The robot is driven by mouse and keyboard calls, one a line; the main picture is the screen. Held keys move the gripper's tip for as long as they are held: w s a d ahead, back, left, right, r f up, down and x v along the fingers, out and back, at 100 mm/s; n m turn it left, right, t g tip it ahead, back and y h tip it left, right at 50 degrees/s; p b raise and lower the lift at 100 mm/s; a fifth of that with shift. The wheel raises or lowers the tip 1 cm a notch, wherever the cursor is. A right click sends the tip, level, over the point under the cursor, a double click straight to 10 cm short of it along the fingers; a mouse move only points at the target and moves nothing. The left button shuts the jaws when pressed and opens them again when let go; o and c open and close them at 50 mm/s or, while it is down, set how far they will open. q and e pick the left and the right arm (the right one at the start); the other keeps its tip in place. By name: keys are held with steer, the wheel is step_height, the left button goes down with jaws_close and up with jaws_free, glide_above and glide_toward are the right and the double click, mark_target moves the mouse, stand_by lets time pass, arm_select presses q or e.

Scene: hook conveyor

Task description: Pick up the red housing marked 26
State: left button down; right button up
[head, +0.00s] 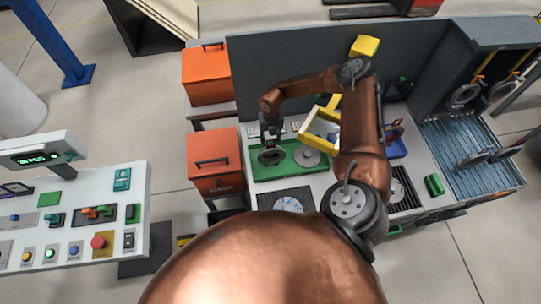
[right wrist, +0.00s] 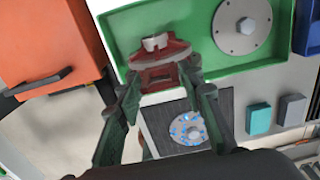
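A red housing (right wrist: 158,52) with a pale round boss sits at the near-left part of a green tray (right wrist: 205,72). It shows small and dark in the head view (head: 270,157). I cannot read a number on it. My right gripper (right wrist: 162,76) points down over the housing, with its two fingers spread apart, one on each side of it. I see a gap between the fingers, and cannot tell whether the tips touch the housing. The right gripper also shows above the tray in the head view (head: 270,132). My left gripper is not in view.
A grey disc (head: 307,158) lies in the tray beside the housing. A yellow-rimmed bin (head: 322,141) stands behind. A dark mat (head: 268,199) with a round dial is in front. Orange boxes (head: 215,174) stand at the left, a control panel (head: 82,232) further left.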

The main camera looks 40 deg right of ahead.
jaws_close()
stand_by(0.4)
steer(key=shift+w+r, duration=0.1)
